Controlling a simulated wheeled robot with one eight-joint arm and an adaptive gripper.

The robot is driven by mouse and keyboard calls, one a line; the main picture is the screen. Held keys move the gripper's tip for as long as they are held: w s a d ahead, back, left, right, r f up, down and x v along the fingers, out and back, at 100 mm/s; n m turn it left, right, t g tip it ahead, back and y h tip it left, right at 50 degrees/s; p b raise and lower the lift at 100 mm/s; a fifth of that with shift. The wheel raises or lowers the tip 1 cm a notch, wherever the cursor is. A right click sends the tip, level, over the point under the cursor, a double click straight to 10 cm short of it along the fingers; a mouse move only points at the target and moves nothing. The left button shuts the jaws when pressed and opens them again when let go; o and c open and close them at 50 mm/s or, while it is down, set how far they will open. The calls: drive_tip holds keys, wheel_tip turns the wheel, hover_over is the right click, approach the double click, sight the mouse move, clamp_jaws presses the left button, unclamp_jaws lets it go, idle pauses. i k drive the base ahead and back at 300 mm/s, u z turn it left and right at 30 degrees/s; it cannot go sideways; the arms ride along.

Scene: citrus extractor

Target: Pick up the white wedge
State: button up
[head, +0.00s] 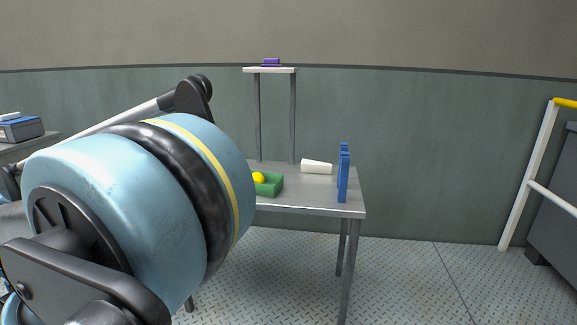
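The white wedge (316,166) lies on the grey metal table (308,202), toward its back and right of the middle. It looks like a pale block that tapers toward one end. Nothing is touching it that I can see. A large part of my arm fills the left and front of the head view. My gripper cannot be made out in this view, so its state does not show.
A green tray (274,187) holding a yellow ball (259,178) sits left of the wedge, partly hidden by my arm. A blue upright piece (343,175) stands at the table's right edge. A purple block (271,62) rests on a raised shelf (270,70). A white railing (526,175) stands right.

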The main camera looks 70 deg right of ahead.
sight(308, 166)
drive_tip(key=k, duration=1.6)
drive_tip(key=z, duration=2.5)
drive_tip(key=i, duration=1)
